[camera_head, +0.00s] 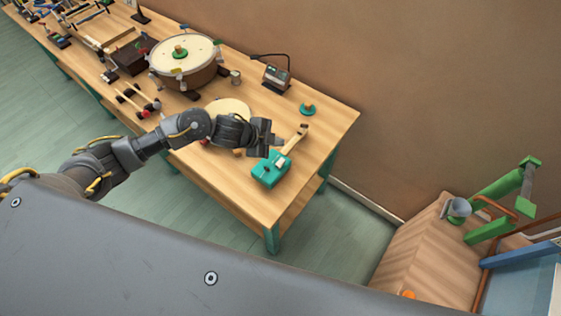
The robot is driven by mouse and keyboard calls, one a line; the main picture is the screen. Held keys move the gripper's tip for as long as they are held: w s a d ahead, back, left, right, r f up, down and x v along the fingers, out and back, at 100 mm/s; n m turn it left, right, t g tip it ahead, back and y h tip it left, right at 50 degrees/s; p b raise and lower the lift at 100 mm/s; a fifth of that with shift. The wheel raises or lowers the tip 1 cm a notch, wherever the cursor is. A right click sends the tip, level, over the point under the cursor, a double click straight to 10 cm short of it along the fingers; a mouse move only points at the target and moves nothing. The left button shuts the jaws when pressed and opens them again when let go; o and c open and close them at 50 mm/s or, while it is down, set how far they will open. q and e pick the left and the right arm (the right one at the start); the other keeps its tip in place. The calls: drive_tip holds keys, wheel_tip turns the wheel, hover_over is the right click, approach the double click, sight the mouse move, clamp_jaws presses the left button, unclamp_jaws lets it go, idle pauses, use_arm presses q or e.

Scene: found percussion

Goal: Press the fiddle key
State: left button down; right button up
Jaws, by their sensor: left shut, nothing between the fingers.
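A teal box (268,174) with a small white patch on top and a pale wooden arm (296,137) reaching away from it stands near the right end of the workbench. It looks like the fiddle key, though its details are small. My left gripper (278,141) is shut and empty. It hangs over the bench just behind and left of the teal box, close to the wooden arm, and hides part of the bench. I cannot tell whether it touches anything. My right gripper is not in view.
The wooden workbench (238,186) has a large drum (187,75), a pale round disc (230,106), a small grey box (276,78) and a teal round piece (307,109). A wooden crate (428,252) with green parts stands at the right. The bench's front right corner is bare.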

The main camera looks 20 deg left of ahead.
use_arm(q)
drive_tip(key=b, duration=0.7)
hover_over(277, 163)
wheel_tip(277, 163, down, 8)
drive_tip(key=shift+r, duration=0.1)
drive_tip(key=shift+f+b, duration=0.4)
drive_tip(key=shift+b, duration=0.05)
idle(0.4)
idle(0.8)
drive_tip(key=shift+f, duration=0.1)
drive_tip(key=shift+f, duration=0.3)
